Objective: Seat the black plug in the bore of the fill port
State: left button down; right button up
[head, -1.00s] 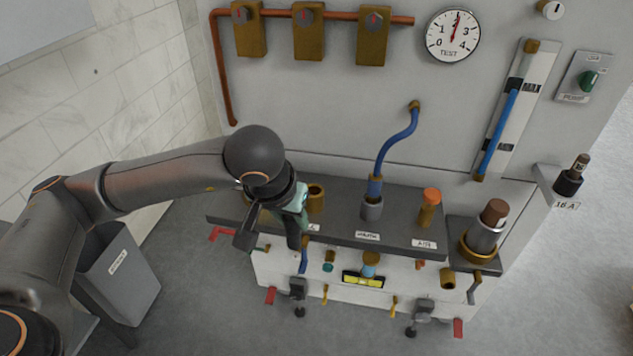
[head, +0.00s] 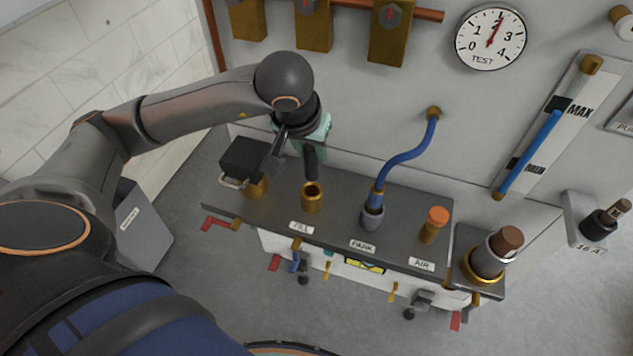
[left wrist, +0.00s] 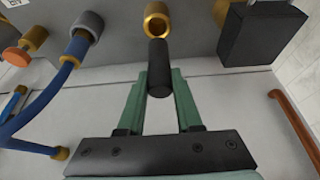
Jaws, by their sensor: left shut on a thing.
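My left gripper (head: 309,143) is shut on the black plug (head: 311,160), a dark cylinder. The left wrist view shows the plug (left wrist: 158,68) between the green fingers (left wrist: 183,105), its free end pointing toward the port. The fill port (head: 312,198) is an upright brass cylinder with an open bore, behind the FILL label. It also shows in the left wrist view (left wrist: 158,20), just beyond the plug's end. The plug appears apart from the port, above and slightly behind it in the head view. My right gripper is not in view.
A black box (head: 244,158) stands left of the port. To the right are the grey park socket (head: 372,218) with a blue hose (head: 405,155), the orange-capped air port (head: 436,222) and a brown-topped cylinder (head: 495,252). The wall is close behind the shelf (head: 340,225).

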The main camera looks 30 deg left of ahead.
aim_at(310, 179)
pick_arm(q)
notch_tip(310, 179, down, 8)
jog(key=b, duration=0.4)
jog(key=shift+s, duration=0.15)
jog(key=shift+f, duration=0.25)
jog(key=shift+r, duration=0.15)
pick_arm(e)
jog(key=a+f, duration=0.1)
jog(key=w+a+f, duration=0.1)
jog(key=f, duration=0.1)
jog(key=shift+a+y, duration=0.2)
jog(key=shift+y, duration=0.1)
pick_arm(q)
jog(key=shift+f+b, duration=0.25)
jog(key=shift+b, duration=0.1)
jog(key=c, duration=0.6)
grip_release()
jog(key=shift+r, duration=0.1)
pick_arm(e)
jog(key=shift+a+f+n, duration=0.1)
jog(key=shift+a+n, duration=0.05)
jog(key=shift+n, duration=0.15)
pick_arm(q)
jog(key=shift+r, duration=0.1)
